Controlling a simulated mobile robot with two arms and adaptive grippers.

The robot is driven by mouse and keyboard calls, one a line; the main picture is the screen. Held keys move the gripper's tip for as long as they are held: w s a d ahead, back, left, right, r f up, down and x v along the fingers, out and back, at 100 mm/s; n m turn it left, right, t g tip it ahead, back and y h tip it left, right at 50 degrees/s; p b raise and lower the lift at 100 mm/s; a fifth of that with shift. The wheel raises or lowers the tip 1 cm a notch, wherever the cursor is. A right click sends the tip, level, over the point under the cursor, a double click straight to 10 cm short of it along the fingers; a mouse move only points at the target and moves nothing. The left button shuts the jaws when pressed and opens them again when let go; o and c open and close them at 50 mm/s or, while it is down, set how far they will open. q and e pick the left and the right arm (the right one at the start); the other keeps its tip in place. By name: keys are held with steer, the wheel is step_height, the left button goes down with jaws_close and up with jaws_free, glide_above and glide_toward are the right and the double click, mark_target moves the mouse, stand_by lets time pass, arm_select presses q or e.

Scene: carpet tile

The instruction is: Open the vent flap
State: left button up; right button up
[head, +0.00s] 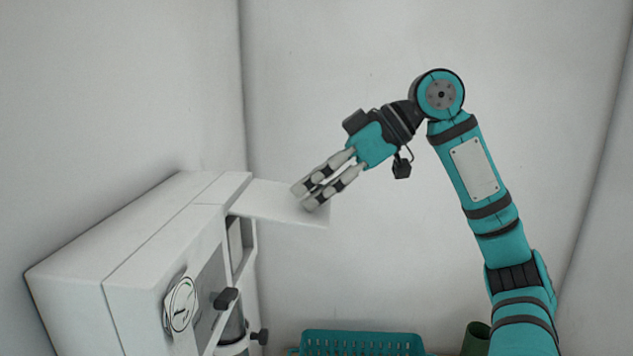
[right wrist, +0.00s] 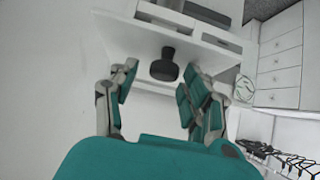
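The vent flap (head: 272,204) is a flat white panel. It stands out nearly level from the upper front of a white cabinet (head: 150,240), with an opening (head: 237,245) below it. My right gripper (head: 307,199) is at the flap's outer end, its fingertips overlapping it in the head view. Whether they touch it I cannot tell. In the right wrist view the fingers (right wrist: 158,88) are apart with nothing held between them. A white panel edge and a black knob (right wrist: 165,66) show beyond them. My left gripper is in neither view.
A teal basket (head: 362,343) and a dark green container (head: 476,338) stand lower down. White drawers (right wrist: 280,70) show in the wrist view.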

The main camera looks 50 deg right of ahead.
steer(key=shift+s+d, duration=0.1)
steer(key=shift+s+d+r, duration=0.15)
steer(key=shift+s+r, duration=0.05)
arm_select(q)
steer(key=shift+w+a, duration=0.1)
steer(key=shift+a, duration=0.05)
arm_select(e)
steer(key=v, duration=1.1)
steer(key=shift+r, duration=0.15)
steer(key=shift+s, duration=0.1)
